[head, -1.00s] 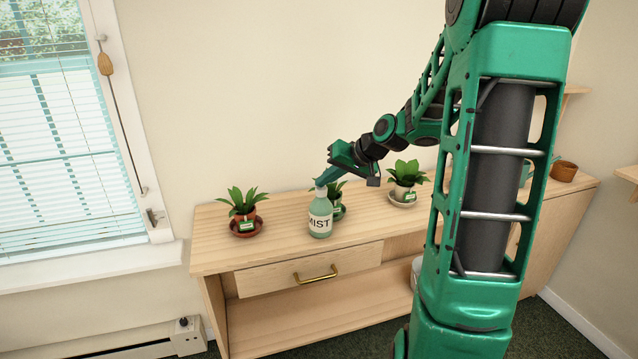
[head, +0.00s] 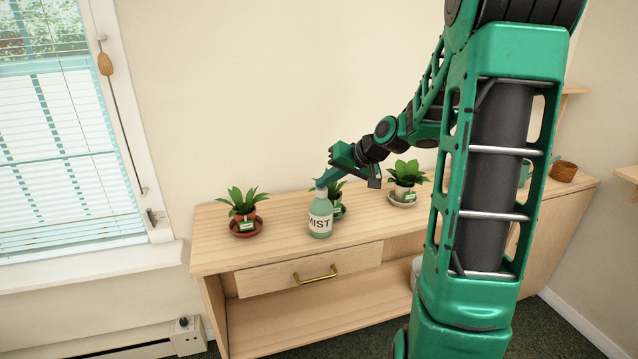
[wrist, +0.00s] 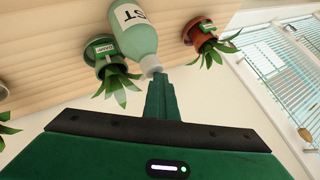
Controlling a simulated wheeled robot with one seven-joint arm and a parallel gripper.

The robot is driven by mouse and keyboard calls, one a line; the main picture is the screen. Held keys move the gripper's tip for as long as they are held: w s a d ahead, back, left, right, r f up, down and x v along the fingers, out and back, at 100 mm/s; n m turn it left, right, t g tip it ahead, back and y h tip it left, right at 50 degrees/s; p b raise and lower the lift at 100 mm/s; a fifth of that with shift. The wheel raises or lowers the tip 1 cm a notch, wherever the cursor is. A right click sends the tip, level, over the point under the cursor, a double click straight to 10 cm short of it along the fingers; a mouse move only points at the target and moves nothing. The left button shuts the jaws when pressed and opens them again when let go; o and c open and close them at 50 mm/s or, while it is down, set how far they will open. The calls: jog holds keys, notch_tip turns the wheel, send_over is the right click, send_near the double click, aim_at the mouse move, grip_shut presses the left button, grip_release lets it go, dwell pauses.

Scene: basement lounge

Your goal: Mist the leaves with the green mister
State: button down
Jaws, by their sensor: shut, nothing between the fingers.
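The green mister (head: 320,219) is a pale green bottle with a white MIST label. It stands upright on the cabinet top, in front of a plant in a green pot (head: 338,211). My gripper (head: 322,181) is shut and empty, with its fingertips right at the top of the mister. In the wrist view the closed fingers (wrist: 161,82) reach the top of the mister (wrist: 133,32); I cannot tell if they touch it. A leafy plant in a terracotta pot (head: 243,219) stands to the left, and one in a pale pot (head: 404,190) to the right.
The wooden cabinet (head: 255,258) has a drawer with a brass handle (head: 315,275). A brown pot (head: 563,171) stands at its far right. A window with blinds (head: 65,150) is at the left. The cabinet top's front left is clear.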

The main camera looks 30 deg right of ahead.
aim_at(326, 190)
jog(key=shift+s+d+f, duration=0.1)
jog(key=shift+s+f, duration=0.25)
jog(key=shift+f, duration=0.15)
jog(key=shift+w+r, duration=0.2)
jog(key=shift+r, duration=3)
jog(key=shift+r, duration=0.1)
